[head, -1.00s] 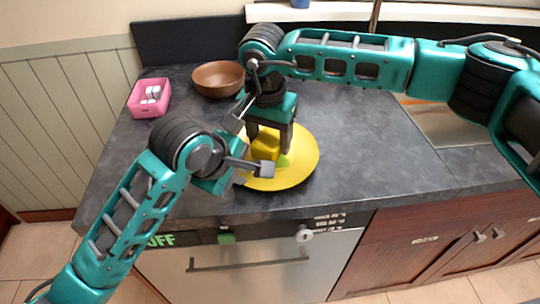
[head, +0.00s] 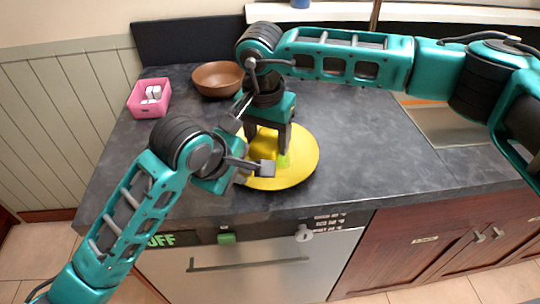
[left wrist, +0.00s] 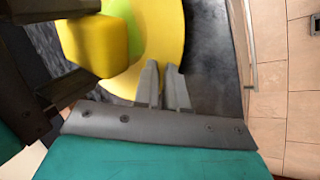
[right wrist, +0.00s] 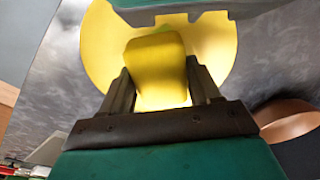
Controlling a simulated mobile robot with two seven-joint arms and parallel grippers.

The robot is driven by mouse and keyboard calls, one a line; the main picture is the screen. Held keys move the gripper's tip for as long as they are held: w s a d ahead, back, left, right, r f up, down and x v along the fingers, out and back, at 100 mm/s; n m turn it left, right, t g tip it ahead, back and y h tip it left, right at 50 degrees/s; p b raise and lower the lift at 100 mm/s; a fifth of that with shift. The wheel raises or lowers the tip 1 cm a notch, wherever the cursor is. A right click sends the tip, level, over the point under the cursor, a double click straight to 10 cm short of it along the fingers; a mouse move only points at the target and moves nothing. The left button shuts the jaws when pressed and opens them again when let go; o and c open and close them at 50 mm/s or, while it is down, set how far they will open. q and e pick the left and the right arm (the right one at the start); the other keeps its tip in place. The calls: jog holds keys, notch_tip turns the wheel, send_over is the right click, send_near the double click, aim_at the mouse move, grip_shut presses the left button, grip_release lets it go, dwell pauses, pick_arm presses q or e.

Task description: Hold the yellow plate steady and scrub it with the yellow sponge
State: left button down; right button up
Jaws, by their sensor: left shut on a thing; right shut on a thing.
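The yellow plate (head: 304,158) lies on the dark counter near its front edge. My left gripper (head: 250,170) is shut on the plate's near-left rim; its close fingertips (left wrist: 164,88) show in the left wrist view. The yellow sponge (head: 264,147) is between the fingers of my right gripper (head: 268,145), over the plate. The right wrist view shows the sponge (right wrist: 158,70) squarely between both fingers, with the plate (right wrist: 100,45) behind it. A light green patch (head: 284,161) shows beside the sponge on the plate. Whether the sponge touches the plate is hard to tell.
A brown bowl (head: 218,79) stands behind the plate, and a pink box (head: 149,98) with white items stands at the back left. A dishwasher front (head: 250,262) is below the counter edge. The counter (head: 370,150) right of the plate is clear.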

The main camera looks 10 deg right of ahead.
jog(key=shift+w+d+r, duration=0.1)
jog(key=shift+w+d, duration=0.35)
jog(key=shift+w, duration=0.3)
jog(key=shift+s+a+r, duration=0.1)
jog(key=shift+s+a, duration=0.35)
jog(key=shift+s, duration=0.3)
jog(key=shift+w+d+r, duration=0.1)
jog(key=shift+w+d, duration=0.35)
jog(key=shift+w, duration=0.35)
jog(key=shift+r, duration=0.15)
jog(key=shift+r, duration=2.85)
jog(key=d, duration=0.9)
jog(key=shift+s+a, duration=0.15)
jog(key=shift+a, duration=2.15)
jog(key=shift+s+a, duration=0.15)
jog(key=shift+a, duration=2.1)
jog(key=shift+f, duration=3.95)
